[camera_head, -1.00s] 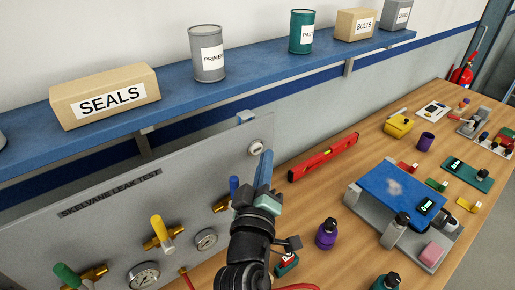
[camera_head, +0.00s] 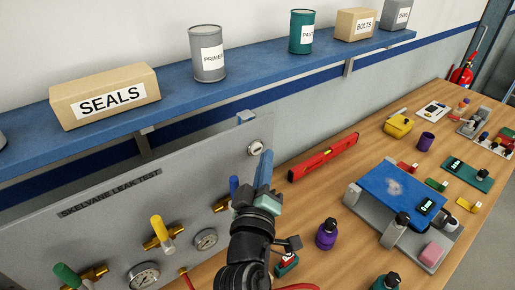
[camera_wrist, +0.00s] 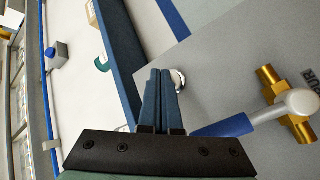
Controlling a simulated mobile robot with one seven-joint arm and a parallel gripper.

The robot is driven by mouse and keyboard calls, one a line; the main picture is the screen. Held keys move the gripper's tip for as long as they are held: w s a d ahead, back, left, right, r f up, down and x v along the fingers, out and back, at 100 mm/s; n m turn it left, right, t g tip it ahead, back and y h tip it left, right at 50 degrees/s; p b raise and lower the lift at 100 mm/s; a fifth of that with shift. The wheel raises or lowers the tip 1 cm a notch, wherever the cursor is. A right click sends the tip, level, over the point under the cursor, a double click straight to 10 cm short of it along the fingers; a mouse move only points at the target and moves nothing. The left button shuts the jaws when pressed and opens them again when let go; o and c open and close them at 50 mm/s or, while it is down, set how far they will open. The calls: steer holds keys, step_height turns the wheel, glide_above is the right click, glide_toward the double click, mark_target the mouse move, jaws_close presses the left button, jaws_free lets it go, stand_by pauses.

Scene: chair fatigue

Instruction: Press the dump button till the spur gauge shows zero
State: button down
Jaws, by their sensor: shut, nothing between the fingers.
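The grey leak test panel (camera_head: 105,225) stands at the left in the head view. A small round pale fitting (camera_head: 255,148) sits at its upper right corner; I see no label on it, so I cannot tell if it is the dump button. My gripper (camera_head: 265,156) is shut and empty, its fingertips close to this fitting. In the wrist view the fingers (camera_wrist: 165,72) partly cover the round fitting (camera_wrist: 179,79); contact cannot be told. A small gauge (camera_head: 205,239) and a larger gauge (camera_head: 145,275) are on the panel; their readings are too small to read.
Valves with a blue handle (camera_head: 233,187), yellow handle (camera_head: 163,234) and green handle (camera_head: 67,275) stick out of the panel. A blue shelf (camera_head: 170,97) with boxes and cans hangs above. A red level (camera_head: 323,157) and several devices lie on the wooden bench at right.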

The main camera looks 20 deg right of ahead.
steer(key=shift+w, duration=0.1)
steer(key=shift+w+a+b, duration=0.15)
steer(key=shift+w+b, duration=0.15)
steer(key=shift+w, duration=0.05)
steer(key=shift+w+a, duration=0.15)
steer(key=shift+w, duration=0.2)
stand_by(0.6)
steer(key=shift+s, duration=0.15)
steer(key=shift+s+d, duration=0.3)
steer(key=shift+s, duration=0.35)
steer(key=s, duration=0.1)
steer(key=s+d+p, duration=0.1)
steer(key=s, duration=0.1)
steer(key=s+p, duration=0.1)
steer(key=shift+s+d, duration=0.35)
stand_by(0.8)
